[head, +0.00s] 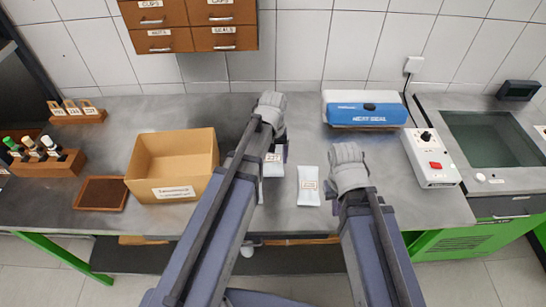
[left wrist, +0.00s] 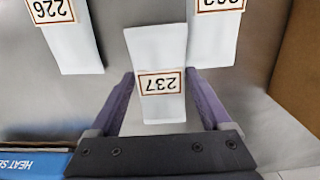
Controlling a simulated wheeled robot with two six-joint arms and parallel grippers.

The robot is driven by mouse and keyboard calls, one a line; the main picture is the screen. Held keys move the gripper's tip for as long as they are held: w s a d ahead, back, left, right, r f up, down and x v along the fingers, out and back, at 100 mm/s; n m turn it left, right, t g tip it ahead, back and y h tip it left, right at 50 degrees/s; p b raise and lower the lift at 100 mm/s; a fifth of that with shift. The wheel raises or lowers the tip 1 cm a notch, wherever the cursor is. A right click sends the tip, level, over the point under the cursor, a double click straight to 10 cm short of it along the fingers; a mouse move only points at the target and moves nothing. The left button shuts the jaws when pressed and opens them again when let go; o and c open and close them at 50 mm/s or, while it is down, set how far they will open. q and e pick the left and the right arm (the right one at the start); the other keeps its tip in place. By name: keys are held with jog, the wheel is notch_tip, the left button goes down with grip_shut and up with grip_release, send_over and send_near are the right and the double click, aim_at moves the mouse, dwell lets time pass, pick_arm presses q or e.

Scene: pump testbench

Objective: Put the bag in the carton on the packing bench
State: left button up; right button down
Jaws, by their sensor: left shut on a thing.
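My left gripper (left wrist: 160,88) is shut on a white bag (left wrist: 158,48) labelled 237, with one purple finger on each side of it. In the head view my left gripper (head: 280,150) is partly hidden by its own arm, over the bench between the carton and the heat sealer. The open brown carton (head: 172,192) stands to its left, and its edge (left wrist: 300,70) shows in the left wrist view. My right gripper (head: 349,185) is over the bench right of the bags; its fingers are hidden.
Bag 226 (left wrist: 72,40) lies on one side of the held bag, another bag (left wrist: 215,40) on the other. The blue heat sealer (head: 365,112) stands behind. A brown tray (head: 101,193) and bottle rack (head: 47,163) are at left, a switch box (head: 432,160) at right.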

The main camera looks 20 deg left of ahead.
aim_at(274, 160)
pick_arm(q)
notch_tip(274, 160, up, 8)
jog(key=p, duration=0.7)
jog(key=shift+d+f, duration=0.1)
